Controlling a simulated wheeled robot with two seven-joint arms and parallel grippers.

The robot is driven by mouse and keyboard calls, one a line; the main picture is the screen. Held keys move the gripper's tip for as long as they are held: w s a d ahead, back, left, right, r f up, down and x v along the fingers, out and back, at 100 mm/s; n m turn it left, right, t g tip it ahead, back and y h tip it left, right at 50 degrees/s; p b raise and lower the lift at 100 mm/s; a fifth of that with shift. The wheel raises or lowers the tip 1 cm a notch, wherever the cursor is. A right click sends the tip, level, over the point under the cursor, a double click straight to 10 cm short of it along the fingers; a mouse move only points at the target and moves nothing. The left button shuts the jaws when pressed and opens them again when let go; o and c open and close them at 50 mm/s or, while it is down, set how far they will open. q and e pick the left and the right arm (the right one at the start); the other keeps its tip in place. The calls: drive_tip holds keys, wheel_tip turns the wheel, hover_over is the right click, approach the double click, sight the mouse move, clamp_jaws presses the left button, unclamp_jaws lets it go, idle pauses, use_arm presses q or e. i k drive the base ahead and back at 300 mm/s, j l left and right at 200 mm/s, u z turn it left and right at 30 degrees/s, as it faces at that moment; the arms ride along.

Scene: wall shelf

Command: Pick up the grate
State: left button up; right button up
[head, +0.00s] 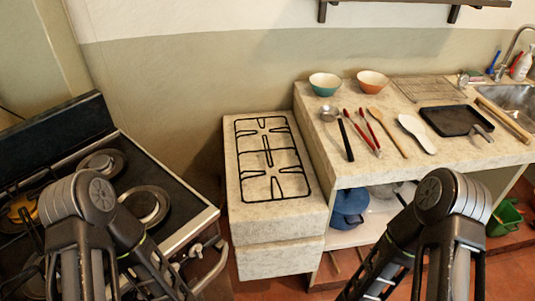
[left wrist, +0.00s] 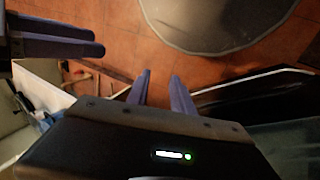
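The black wire grate (head: 268,158) lies flat on top of a pale stone block in the middle of the head view. It is a long rectangle with inward prongs, and nothing covers it. My left gripper (left wrist: 160,77) shows in the left wrist view with its two fingers apart and nothing between them, above the reddish floor. The fingers of my right gripper (left wrist: 100,42) show at the upper left of that view; their opening is unclear. In the head view both arms stand at the bottom, short of the grate, and neither gripper's fingertips can be made out.
A stove (head: 165,185) with burners stands at the left. The stone block (head: 275,228) adjoins a higher counter (head: 455,158) on the right, holding two bowls, utensils, a rack and a dark tray (head: 455,121). A blue pot (head: 348,207) sits below. A shelf hangs overhead.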

sight(309, 192)
drive_tip(key=u, duration=2.1)
drive_tip(key=k+l, duration=0.4)
drive_tip(key=k, duration=0.2)
drive_tip(key=k+l, duration=0.45)
drive_tip(key=k, duration=0.15)
